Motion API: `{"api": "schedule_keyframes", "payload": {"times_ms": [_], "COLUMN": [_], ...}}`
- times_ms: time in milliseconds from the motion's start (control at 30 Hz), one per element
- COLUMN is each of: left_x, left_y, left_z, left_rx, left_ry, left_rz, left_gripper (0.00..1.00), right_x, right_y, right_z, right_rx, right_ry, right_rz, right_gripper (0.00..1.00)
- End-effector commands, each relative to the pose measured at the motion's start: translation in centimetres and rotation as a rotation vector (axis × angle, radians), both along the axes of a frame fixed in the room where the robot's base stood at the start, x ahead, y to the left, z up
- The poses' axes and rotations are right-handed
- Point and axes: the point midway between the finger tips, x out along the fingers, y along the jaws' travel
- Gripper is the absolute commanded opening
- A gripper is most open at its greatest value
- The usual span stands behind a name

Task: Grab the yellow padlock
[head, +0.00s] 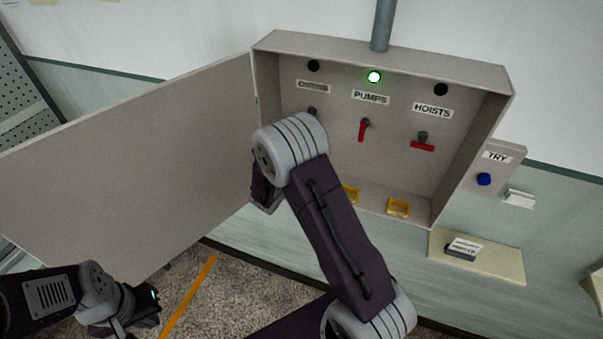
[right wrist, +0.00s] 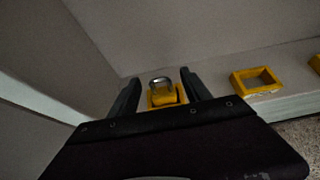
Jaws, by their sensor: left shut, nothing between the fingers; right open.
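The yellow padlock (right wrist: 165,97) with a silver shackle shows in the right wrist view, low in the grey cabinet. It seems to sit at a yellow frame, but I cannot tell how it rests. My right gripper (right wrist: 160,80) is open, with one finger on each side of the padlock and no clear grip on it. In the head view my right arm hides the padlock, and only a dark part of the right gripper (head: 264,192) shows. My left gripper (head: 122,329) is shut and empty at the lower left, away from the cabinet.
The open cabinet (head: 470,150) holds labelled switches with red handles and a lit green lamp (head: 374,77). Its door (head: 130,170) swings out left. Empty yellow frames (head: 398,208) line its bottom ledge. A TRY box (head: 497,170) and a small shelf (head: 500,266) are at right.

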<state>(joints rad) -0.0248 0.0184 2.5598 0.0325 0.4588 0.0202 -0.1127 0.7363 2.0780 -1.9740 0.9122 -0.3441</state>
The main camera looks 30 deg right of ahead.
Motion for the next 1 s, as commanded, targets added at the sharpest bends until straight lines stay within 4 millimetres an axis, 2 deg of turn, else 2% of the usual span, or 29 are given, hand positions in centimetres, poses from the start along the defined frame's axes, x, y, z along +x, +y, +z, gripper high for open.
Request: {"api": "schedule_keyframes", "payload": {"times_ms": [100,300,367,500,533,833,1000], "left_x": [0.0,0.0,0.0,0.0,0.0,0.0,0.0], "left_y": [0.0,0.0,0.0,0.0,0.0,0.0,0.0], "left_z": [0.5,0.4,0.4,0.4,0.4,0.3,-0.5], "left_rx": [0.0,0.0,0.0,0.0,0.0,0.0,0.0], "left_ry": [0.001,0.001,0.001,0.001,0.001,0.001,0.001], "left_rz": [0.0,0.0,0.0,0.0,0.0,0.0,0.0], "left_gripper": [0.0,0.0,0.0,0.0,0.0,0.0,0.0], "right_x": [0.6,0.7,0.7,0.7,0.7,0.7,0.7], "right_y": [-0.8,-0.8,-0.8,-0.8,-0.8,-0.8,-0.8], "right_z": [-0.5,-0.7,-0.7,-0.7,-0.7,-0.4,1.0], "right_rx": [0.0,0.0,0.0,0.0,0.0,0.0,0.0], "right_ry": [0.001,0.0,0.0,0.0,0.0,-0.003,-0.007], "right_rz": [-0.001,0.001,0.001,0.001,0.001,0.0,-0.001], "right_gripper": [0.56,0.56,0.42,0.04,0.0,0.0,0.0]}}
